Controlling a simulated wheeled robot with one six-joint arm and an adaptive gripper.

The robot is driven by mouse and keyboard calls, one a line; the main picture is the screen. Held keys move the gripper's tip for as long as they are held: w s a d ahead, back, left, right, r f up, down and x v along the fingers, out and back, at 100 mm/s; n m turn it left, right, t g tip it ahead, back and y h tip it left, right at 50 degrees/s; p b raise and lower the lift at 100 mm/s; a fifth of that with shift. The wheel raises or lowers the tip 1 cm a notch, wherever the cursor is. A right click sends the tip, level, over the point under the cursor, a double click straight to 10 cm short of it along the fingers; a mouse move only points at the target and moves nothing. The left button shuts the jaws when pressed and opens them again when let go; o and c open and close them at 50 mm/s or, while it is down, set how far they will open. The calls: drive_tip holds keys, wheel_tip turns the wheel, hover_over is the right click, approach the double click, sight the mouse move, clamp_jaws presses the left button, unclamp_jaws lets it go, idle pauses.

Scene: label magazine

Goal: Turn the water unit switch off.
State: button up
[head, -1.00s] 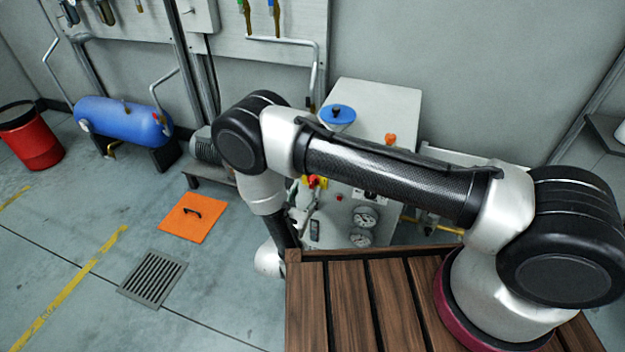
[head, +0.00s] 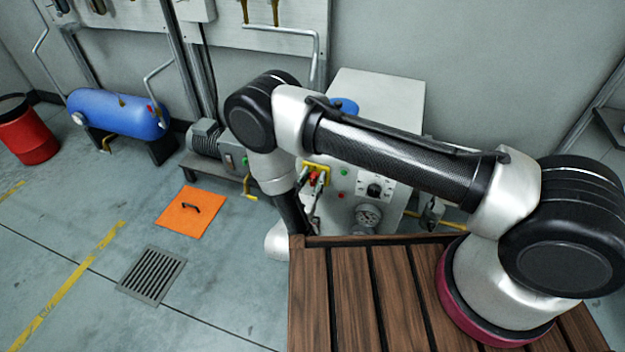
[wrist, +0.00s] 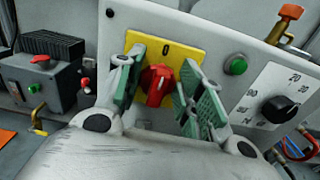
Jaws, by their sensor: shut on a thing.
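The water unit switch is a red knob (wrist: 157,82) on a yellow plate (wrist: 186,54) marked 0 at its top, on the light grey cabinet front. The knob's grip looks near upright, leaning slightly, below the 0. In the wrist view my gripper (wrist: 166,88) has its green-padded fingers on either side of the knob, shut on it. The exact contact is hard to see from this angle. In the head view the yellow plate (head: 322,168) and red knob (head: 313,179) show small beside my wrist, partly hidden.
A green button (wrist: 235,65) and a black dial (wrist: 279,109) sit right of the switch. An orange-handled valve (wrist: 287,18) stands on top of the cabinet. A wooden deck (head: 345,290) lies below my arm.

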sight(312, 177)
drive_tip(key=o, duration=0.9)
wheel_tip(312, 177, up, 10)
drive_tip(key=shift+r, duration=0.1)
idle(0.4)
